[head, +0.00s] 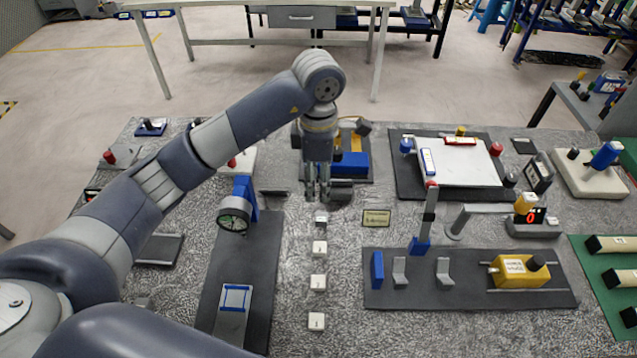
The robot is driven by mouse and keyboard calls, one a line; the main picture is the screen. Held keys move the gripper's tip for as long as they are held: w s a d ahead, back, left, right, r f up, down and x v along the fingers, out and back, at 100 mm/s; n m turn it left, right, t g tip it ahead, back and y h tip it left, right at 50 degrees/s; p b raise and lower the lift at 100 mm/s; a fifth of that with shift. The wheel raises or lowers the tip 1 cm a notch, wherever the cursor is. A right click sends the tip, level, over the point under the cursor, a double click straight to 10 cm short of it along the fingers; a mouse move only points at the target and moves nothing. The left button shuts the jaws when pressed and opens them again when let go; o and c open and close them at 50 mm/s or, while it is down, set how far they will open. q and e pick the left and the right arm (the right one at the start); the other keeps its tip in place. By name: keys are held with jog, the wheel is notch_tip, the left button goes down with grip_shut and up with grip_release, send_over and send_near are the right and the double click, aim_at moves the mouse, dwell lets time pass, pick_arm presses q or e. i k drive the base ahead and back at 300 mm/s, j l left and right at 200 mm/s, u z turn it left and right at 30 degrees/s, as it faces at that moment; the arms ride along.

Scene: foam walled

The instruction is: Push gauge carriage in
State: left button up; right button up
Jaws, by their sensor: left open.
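A round dial gauge (234,220) on a blue stand (246,194) is at the left. I cannot tell for certain which of these is the gauge carriage. My left gripper (318,193) points down, open and empty, near the middle of the table, well left of the yellow block. My right gripper is not seen.
Several small white blocks (318,282) form a column below my left gripper. A blue-footed post (420,246) and a grey arm-like fixture (480,211) stand behind the dark mat. A white board (470,172) lies further back.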

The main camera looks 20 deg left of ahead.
aim_at(231, 320)
jog(key=k, duration=1.5)
